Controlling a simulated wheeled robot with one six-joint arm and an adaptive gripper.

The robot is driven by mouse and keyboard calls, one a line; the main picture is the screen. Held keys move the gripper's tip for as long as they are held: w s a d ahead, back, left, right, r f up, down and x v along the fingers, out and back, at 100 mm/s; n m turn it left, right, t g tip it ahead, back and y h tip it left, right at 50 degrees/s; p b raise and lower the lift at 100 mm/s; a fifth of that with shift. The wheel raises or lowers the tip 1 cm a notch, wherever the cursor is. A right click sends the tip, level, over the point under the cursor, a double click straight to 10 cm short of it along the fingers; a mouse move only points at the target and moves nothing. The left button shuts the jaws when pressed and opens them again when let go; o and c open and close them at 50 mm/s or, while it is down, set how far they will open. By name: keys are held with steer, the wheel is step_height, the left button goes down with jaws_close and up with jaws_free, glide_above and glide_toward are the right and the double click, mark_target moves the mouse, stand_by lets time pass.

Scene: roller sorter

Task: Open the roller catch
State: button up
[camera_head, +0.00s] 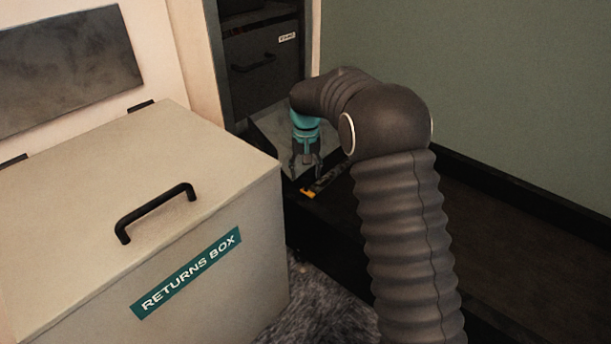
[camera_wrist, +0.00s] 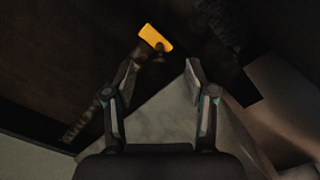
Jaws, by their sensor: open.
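The roller catch appears as a small orange-yellow tab (camera_head: 308,193) at the end of a dark lever (camera_head: 328,179), low on the black sorter frame. The orange tab also shows in the wrist view (camera_wrist: 155,38), beyond my fingertips and left of centre. My gripper (camera_head: 306,174) points down just above the tab in the head view. In the wrist view its two fingers are spread apart (camera_wrist: 162,68), with nothing between them. I cannot tell whether a finger touches the lever.
A pale returns box (camera_head: 215,215) with a black handle (camera_head: 155,212) stands close at the left. A dark drawer unit (camera_head: 262,65) is behind my gripper. A green wall panel (camera_head: 500,90) rises at the right above the dark sorter bed (camera_head: 530,240).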

steer(key=shift+f, duration=0.6)
jaws_close()
